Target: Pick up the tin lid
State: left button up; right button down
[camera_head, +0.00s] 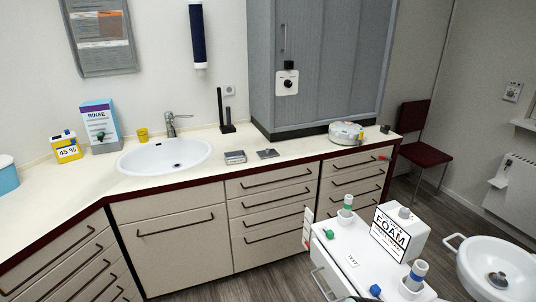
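A small flat grey metal piece (268,153), which looks like the tin lid, lies on the cream counter right of the sink. A small dark mark or item shows on it, too small to make out. Just left of it sits a low grey metal box (235,158), which looks like the tin. The two are apart. Neither of my grippers is in view, and nothing is seen touching these pieces.
The sink (165,155) is left of the tin. A dark upright stand (227,126) is behind it. A grey cabinet (330,70) and a round white device (346,133) are to the right. A white unit with a FOAM box (398,236) stands in the right foreground.

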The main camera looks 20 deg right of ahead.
aim_at(268, 152)
jog(key=i+j, duration=0.15)
jog(key=i, duration=0.75)
